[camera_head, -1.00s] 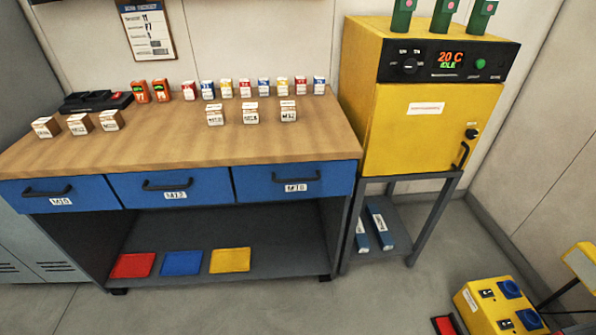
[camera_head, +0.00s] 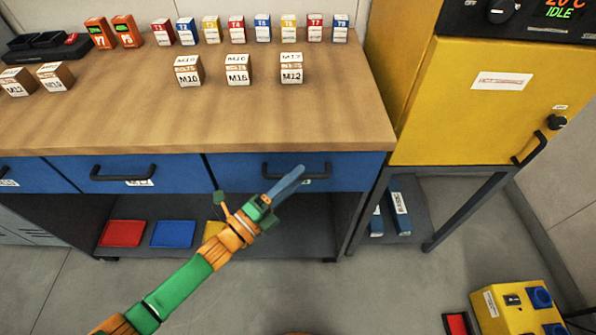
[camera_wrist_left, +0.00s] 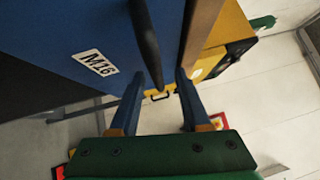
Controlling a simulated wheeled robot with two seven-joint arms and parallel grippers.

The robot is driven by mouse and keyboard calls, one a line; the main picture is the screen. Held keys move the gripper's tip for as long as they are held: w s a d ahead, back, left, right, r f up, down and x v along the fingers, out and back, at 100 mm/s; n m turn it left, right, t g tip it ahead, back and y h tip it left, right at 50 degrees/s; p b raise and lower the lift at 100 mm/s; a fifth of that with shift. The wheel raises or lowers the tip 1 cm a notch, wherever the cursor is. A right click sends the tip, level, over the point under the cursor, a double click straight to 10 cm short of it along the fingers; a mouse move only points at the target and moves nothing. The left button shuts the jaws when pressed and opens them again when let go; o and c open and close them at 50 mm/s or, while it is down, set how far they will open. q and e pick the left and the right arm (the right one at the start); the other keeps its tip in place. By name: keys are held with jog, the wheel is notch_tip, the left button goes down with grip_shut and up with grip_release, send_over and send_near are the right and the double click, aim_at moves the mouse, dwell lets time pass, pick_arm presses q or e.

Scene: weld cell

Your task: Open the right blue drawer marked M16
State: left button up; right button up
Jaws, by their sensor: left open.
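The right blue drawer (camera_head: 350,172) is under the right end of the wooden bench top, its front in line with its neighbours. Its black handle (camera_head: 325,170) is partly covered by my gripper in the head view. The drawer's M16 label (camera_wrist_left: 95,62) reads clearly in the left wrist view and is mostly hidden in the head view. My left gripper (camera_head: 300,170) is open in front of this drawer. In the left wrist view, the black handle (camera_wrist_left: 145,40) runs down between the fingers (camera_wrist_left: 160,75); contact cannot be told. My right gripper is out of view.
The middle drawer (camera_head: 190,172) is shut. Small labelled boxes (camera_head: 237,70) stand on the bench. A yellow oven (camera_head: 470,110) on a grey stand is close at the right. Coloured mats (camera_head: 172,233) lie on the shelf below. The floor in front is mostly clear.

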pick_arm(q)
jog(key=shift+w+d+f, duration=0.1)
jog(key=shift+w+d, duration=0.35)
jog(key=shift+w, duration=0.2)
jog(key=shift+s, duration=0.1)
grip_shut()
dwell(0.9)
